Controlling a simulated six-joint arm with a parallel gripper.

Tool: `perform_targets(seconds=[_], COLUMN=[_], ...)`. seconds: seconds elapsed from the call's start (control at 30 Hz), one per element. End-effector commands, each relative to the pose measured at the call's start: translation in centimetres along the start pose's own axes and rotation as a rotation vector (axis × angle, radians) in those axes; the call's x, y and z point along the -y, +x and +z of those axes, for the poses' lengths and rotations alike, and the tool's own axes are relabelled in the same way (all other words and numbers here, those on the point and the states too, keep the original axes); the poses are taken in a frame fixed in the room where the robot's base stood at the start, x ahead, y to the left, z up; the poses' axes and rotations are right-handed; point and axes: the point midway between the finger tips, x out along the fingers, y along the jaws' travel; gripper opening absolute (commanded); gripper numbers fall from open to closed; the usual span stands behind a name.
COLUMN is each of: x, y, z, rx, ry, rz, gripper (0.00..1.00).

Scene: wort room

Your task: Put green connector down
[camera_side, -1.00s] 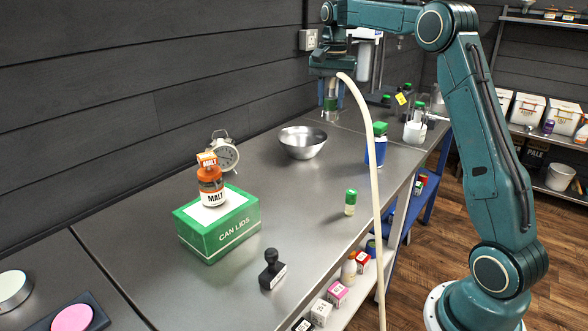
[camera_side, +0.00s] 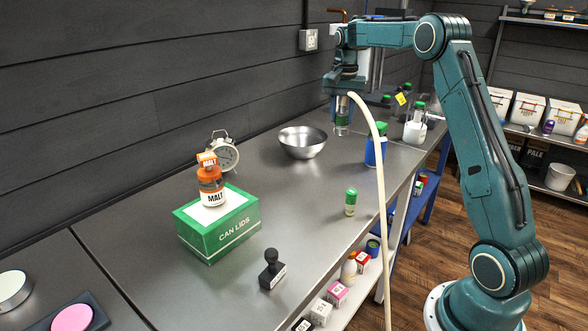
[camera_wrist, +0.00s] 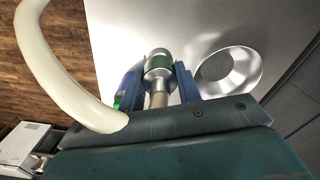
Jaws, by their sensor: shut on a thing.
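The green connector (camera_side: 342,124) is a short piece with a green band and a silver end, pointing down at the far part of the grey bench (camera_side: 300,215). In the wrist view, the silver connector (camera_wrist: 159,66) sits between the two blue fingers of my gripper (camera_wrist: 159,80), with a little green at the left finger. My gripper (camera_side: 343,106) is shut on it. I cannot tell whether its lower end touches the bench. A cream hose (camera_side: 381,185) runs from near my gripper over the bench's right edge; its upper joint is unclear.
A steel bowl (camera_side: 303,143) stands left of the connector. A blue bottle with a green cap (camera_side: 375,150) and a white tub (camera_side: 415,132) stand to the right. A small green-lidded jar (camera_side: 350,203) and a green box (camera_side: 222,225) are nearer. The mid-bench is clear.

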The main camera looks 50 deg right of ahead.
Motion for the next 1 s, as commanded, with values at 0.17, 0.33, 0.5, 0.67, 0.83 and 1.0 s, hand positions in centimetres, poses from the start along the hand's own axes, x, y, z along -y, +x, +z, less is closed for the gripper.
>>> perform_targets(seconds=[0.17,0.33,0.5,0.67,0.83,1.0], x=[-0.1,0.0,0.0,0.0,0.0,0.0], y=[3.5,6.7,9.2,10.1,10.2,11.3], z=[0.1,0.1,0.0,0.0,0.0,0.0], rx=[0.002,0.002,0.001,-0.001,-0.001,0.001], ry=[0.000,0.000,0.000,0.000,0.000,0.000], rz=[0.002,0.001,0.000,-0.001,-0.001,0.000], gripper=[0.07,0.07,0.07,0.07,0.07,0.07])
